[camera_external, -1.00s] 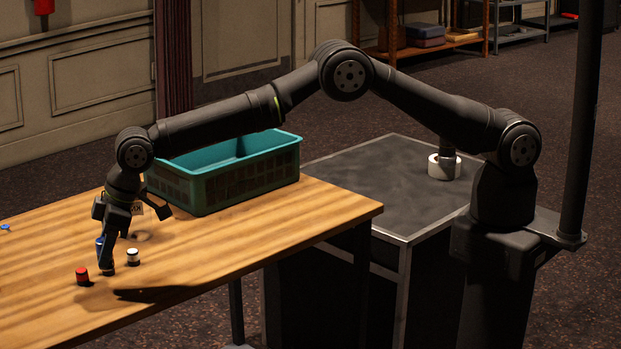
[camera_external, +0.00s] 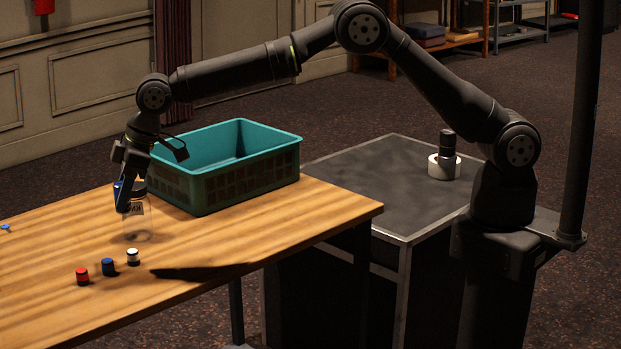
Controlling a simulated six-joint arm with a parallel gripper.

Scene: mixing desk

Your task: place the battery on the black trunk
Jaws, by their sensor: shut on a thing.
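My gripper (camera_external: 123,208) is shut, raised above the wooden table at the left. A small blue piece, which I take to be the battery (camera_external: 117,189), shows at its fingers. The fingers hide most of it, so its full shape cannot be told. The black trunk (camera_external: 365,185) stands right of the table, with a dark flat top and metal edges. My gripper is well to the left of it.
Red (camera_external: 82,277), blue (camera_external: 107,267) and white (camera_external: 133,257) small cylinders stand on the table (camera_external: 220,235). A clear jar (camera_external: 139,222) is beside my gripper. A teal crate (camera_external: 240,180) stands behind. A white ring (camera_external: 444,167) with a dark cylinder is on the trunk's far right.

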